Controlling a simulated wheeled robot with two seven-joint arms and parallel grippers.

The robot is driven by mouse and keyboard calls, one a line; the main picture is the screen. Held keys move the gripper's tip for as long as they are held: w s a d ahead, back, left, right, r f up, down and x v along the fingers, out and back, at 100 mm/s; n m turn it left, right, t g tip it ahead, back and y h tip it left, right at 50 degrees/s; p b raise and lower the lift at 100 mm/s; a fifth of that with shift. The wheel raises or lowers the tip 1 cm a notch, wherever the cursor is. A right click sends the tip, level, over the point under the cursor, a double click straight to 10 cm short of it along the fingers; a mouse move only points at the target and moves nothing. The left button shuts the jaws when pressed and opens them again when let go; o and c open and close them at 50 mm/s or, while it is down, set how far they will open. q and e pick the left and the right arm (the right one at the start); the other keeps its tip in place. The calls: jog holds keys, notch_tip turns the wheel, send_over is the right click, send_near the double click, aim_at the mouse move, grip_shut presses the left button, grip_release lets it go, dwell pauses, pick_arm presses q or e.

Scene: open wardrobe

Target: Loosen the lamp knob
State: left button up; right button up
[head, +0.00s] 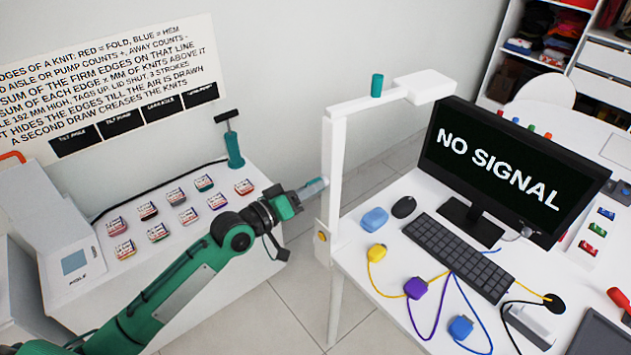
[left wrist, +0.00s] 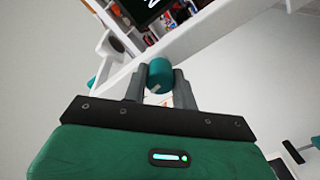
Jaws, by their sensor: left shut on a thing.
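The lamp is a white post (head: 336,170) with an arm (head: 365,103) reaching right to a flat white head (head: 424,86). A teal upright cylinder (head: 377,85) stands on that arm. My left gripper (head: 318,186) reaches in from the left with its fingertips at the post. In the left wrist view, its two grey fingers are shut on a teal round knob (left wrist: 159,72), with a white beam of the lamp (left wrist: 215,35) behind it. In the head view this knob is hidden by the fingers. My right gripper is not in view.
A monitor (head: 495,165), keyboard (head: 458,258), and yellow (head: 376,252), purple (head: 415,288) and blue (head: 460,327) plugs on cords lie on the right desk. A left table (head: 190,255) holds several small tagged packs and a teal pump (head: 234,150). Open floor lies between.

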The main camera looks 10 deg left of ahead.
pick_arm(q)
jog(key=n+p, duration=0.2)
jog(key=n, duration=0.1)
jog(key=shift+r+n, duration=0.1)
jog(key=shift+n, duration=0.3)
jog(key=n+p, duration=0.1)
jog(key=n, duration=0.2)
jog(key=shift+n+p, duration=0.3)
jog(key=shift+p, duration=0.1)
jog(key=n+p, duration=0.3)
jog(key=n, duration=0.4)
jog(key=o, duration=1.1)
jog(key=shift+c, duration=0.3)
